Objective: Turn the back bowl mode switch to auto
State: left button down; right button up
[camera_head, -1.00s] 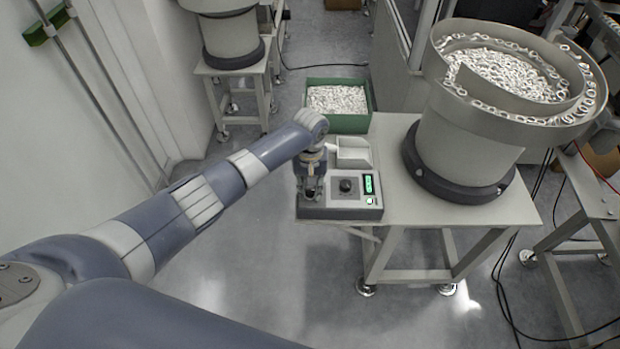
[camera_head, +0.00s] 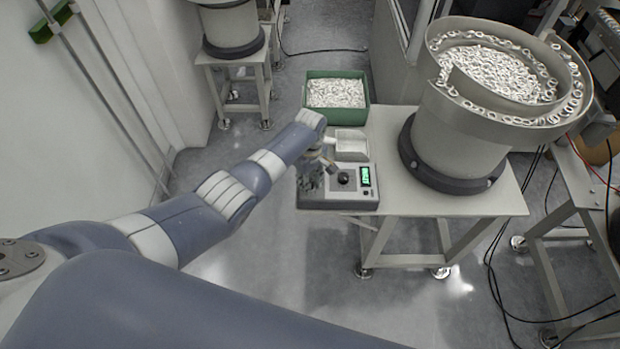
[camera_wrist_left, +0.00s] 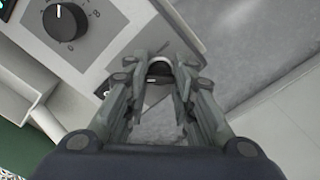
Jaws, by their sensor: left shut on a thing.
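The control box (camera_head: 345,200) sits at the front left corner of the feeder table. It carries a black round dial (camera_head: 343,177) and a lit green display (camera_head: 366,176). My left gripper (camera_head: 316,182) is over the left part of the box and hides the switch in the head view. In the left wrist view, the gripper (camera_wrist_left: 165,80) is shut on the mode switch (camera_wrist_left: 159,69), a small dark knob with a pale rim, partly hidden by the fingers. Its setting is not readable. The dial (camera_wrist_left: 66,22) with its printed scale is at the upper left there. My right gripper is out of view.
A bowl feeder (camera_head: 455,150) full of small parts stands on the table (camera_head: 490,204), right of the box. A pale scoop-like tray (camera_head: 350,146) lies behind the box. A green bin (camera_head: 357,122) of parts is beyond it. Cables hang at the right.

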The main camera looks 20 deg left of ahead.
pick_arm(q)
jog(key=shift+w+a+r+n, duration=0.1)
jog(key=shift+w+n, duration=0.05)
jog(key=shift+n, duration=0.15)
jog(key=c, duration=1.3)
grip_release()
notch_tip(320, 180, up, 12)
